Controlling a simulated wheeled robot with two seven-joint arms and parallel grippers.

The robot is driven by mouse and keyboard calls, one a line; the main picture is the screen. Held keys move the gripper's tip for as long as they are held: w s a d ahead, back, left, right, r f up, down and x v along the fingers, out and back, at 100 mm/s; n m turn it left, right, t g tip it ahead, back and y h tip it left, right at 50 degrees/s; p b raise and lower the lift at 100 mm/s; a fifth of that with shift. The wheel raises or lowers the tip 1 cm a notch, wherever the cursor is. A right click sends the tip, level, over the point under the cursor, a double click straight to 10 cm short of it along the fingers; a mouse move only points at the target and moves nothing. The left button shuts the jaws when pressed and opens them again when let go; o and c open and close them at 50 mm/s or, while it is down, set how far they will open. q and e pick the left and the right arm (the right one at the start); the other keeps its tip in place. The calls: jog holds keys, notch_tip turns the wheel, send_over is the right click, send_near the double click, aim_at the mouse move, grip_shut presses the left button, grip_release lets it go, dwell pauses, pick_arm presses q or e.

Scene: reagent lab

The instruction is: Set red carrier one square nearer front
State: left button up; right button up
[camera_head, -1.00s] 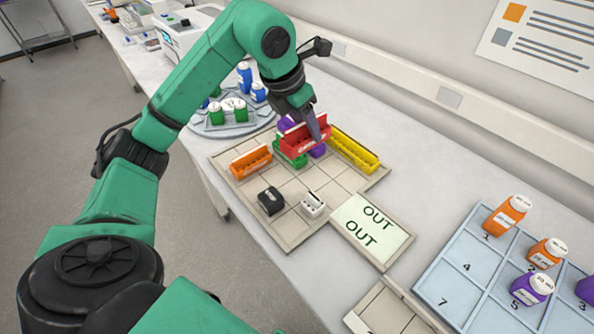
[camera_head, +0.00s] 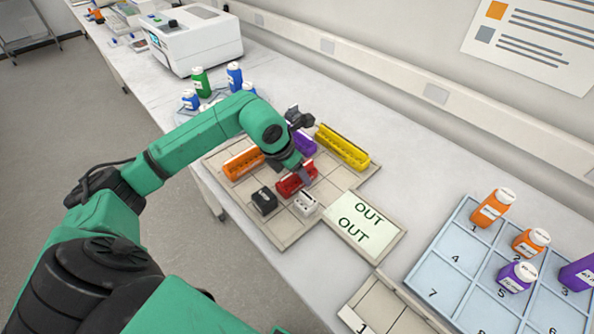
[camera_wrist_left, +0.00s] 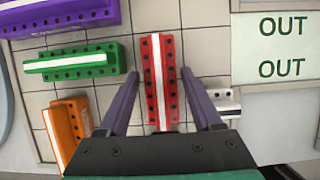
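The red carrier (camera_head: 292,184) sits on the gridded board (camera_head: 276,233), just behind the small white block (camera_head: 306,204) and black block (camera_head: 264,200). In the left wrist view the red carrier (camera_wrist_left: 160,80) lies lengthwise between the fingers. My left gripper (camera_head: 302,174) is over it. In the wrist view my left gripper (camera_wrist_left: 160,74) is open, with a gap on each side of the carrier. A green carrier (camera_wrist_left: 75,62) lies left of the red one there; my arm mostly hides it in the head view. My right gripper is out of view.
An orange carrier (camera_head: 243,163), a purple carrier (camera_head: 303,143) and a yellow carrier (camera_head: 342,147) stand on the board around the red one. The OUT panel (camera_head: 361,224) is clear. A numbered blue tray (camera_head: 453,278) holds several bottles at right.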

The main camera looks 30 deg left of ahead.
pick_arm(q)
jog(key=shift+o, duration=0.4)
jog(key=shift+r, duration=0.1)
jog(key=shift+r, duration=0.25)
jog(key=b+v, duration=0.2)
jog(key=v, duration=0.9)
jog(key=shift+s+r, duration=0.2)
jog(key=shift+r, duration=0.1)
jog(key=shift+a, duration=0.15)
